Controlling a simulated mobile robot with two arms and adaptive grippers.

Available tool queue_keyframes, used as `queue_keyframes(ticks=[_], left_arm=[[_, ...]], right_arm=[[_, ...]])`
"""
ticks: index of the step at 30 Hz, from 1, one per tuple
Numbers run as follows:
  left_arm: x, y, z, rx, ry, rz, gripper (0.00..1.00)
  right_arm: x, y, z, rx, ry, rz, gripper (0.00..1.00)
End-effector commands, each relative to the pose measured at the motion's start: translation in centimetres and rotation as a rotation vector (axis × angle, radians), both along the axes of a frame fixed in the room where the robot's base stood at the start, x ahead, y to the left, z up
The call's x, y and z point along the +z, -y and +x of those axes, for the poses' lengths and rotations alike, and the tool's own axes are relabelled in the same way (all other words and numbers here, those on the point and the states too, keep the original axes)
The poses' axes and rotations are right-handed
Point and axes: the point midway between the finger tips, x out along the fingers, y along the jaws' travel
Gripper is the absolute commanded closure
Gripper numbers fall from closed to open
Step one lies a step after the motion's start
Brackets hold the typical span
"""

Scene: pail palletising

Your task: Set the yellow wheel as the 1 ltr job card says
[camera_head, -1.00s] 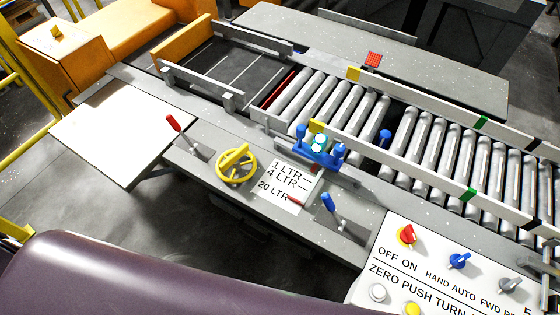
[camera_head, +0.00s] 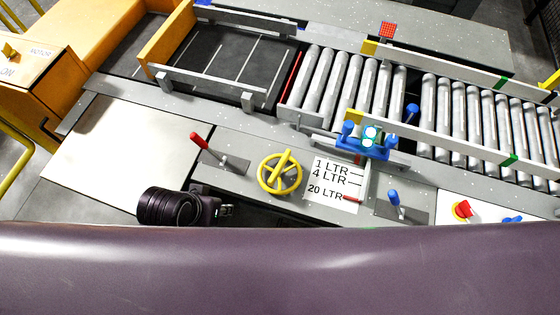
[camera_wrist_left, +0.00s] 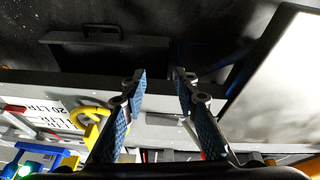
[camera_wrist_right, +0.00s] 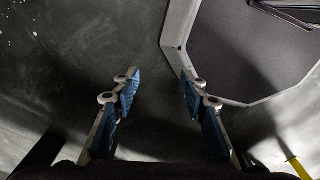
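The yellow wheel (camera_head: 280,173) is mounted on the grey machine bench, left of a white scale card (camera_head: 322,190) marked 1 LTR, 4 LTR and 20 LTR. A red pointer (camera_head: 351,198) is at the 20 LTR line. My left gripper (camera_head: 226,210) is low at the bench's front edge, left of the wheel and apart from it; its fingers are hard to see there. In the left wrist view its fingers (camera_wrist_left: 158,75) are open and empty, and the wheel (camera_wrist_left: 92,125) is at the left. My right gripper (camera_wrist_right: 157,78) is open and empty over dark floor. No separate job card is readable.
A red-handled lever (camera_head: 199,141) stands left of the wheel and a blue-handled lever (camera_head: 393,197) right of the scale. A blue clamp (camera_head: 365,142) and rollers (camera_head: 370,90) lie behind. A bare pale table (camera_head: 115,155) is at the left.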

Motion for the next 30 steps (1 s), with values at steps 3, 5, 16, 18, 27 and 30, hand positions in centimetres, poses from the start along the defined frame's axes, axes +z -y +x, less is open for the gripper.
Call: queue_keyframes(ticks=[3, 5, 16, 18, 27, 30], left_arm=[[4.5, 4.2, 1.8, -0.052, 0.038, -0.09, 0.72], [5.5, 6.1, 2.4, -0.077, 0.042, -0.127, 0.72], [9.5, 16.9, 5.2, -0.267, 0.012, -0.279, 0.72], [10.3, 19.0, 5.5, -0.319, -0.01, -0.288, 0.72], [11.3, 22.2, 6.1, -0.449, -0.169, -0.14, 0.72], [11.2, 20.9, 7.0, -0.43, -0.217, -0.043, 0.72]], right_arm=[[0.2, 0.4, -0.2, 0.001, -0.002, -0.005, 0.6], [0.2, 0.5, -0.2, 0.002, -0.003, -0.006, 0.6], [0.2, 0.2, 0.3, 0.002, 0.005, -0.002, 0.6], [0.2, 0.0, 0.4, 0.002, 0.005, 0.0, 0.6], [0.2, -0.8, 0.4, 0.002, 0.006, 0.009, 0.6], [0.2, -0.8, 0.4, 0.002, 0.007, 0.01, 0.6]])
